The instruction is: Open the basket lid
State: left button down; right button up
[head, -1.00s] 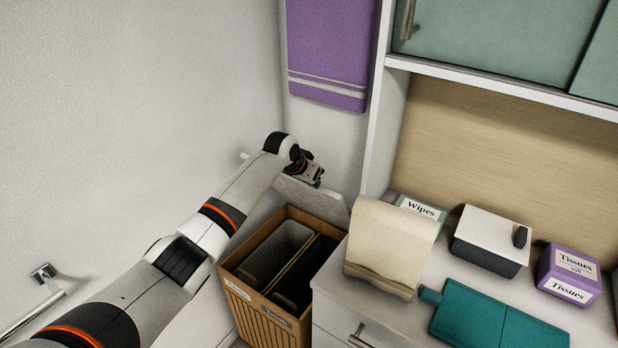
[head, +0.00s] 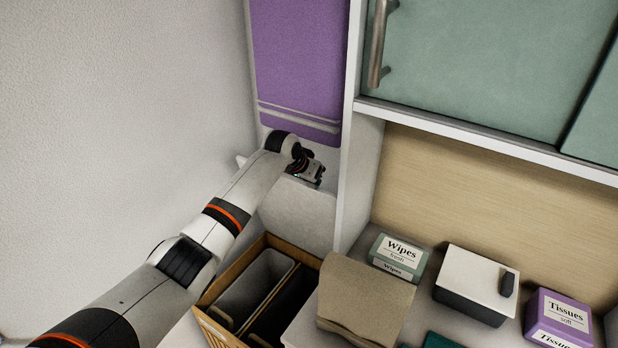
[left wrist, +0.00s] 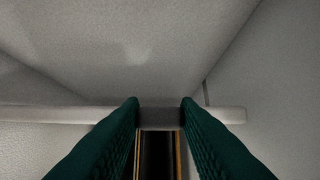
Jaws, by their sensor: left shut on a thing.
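The wooden basket (head: 231,271) stands low between the wall and the counter. Its top is uncovered, showing a grey bin (head: 253,282) and a dark compartment beside it. The pale lid (head: 298,216) stands raised and near upright behind the basket. My left gripper (head: 312,178) is at the lid's top edge, shut on it. In the left wrist view, the green fingers (left wrist: 160,110) are on either side of the middle of the pale bar-like lid edge (left wrist: 60,114). The gripper hides part of that edge in the head view. My right gripper is not in view.
A purple towel (head: 298,65) hangs just above the gripper. A white cabinet side (head: 357,175) stands close to the right. The counter holds a beige folded cloth (head: 365,300), a wipes box (head: 397,257), a white-lidded box (head: 472,277) and a tissue box (head: 556,318).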

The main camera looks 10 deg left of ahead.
pick_arm(q)
jog(key=shift+r, duration=0.15)
jog(key=c, duration=1.1)
grip_release()
jog(key=b+v, duration=0.3)
jog(key=v, duration=0.9)
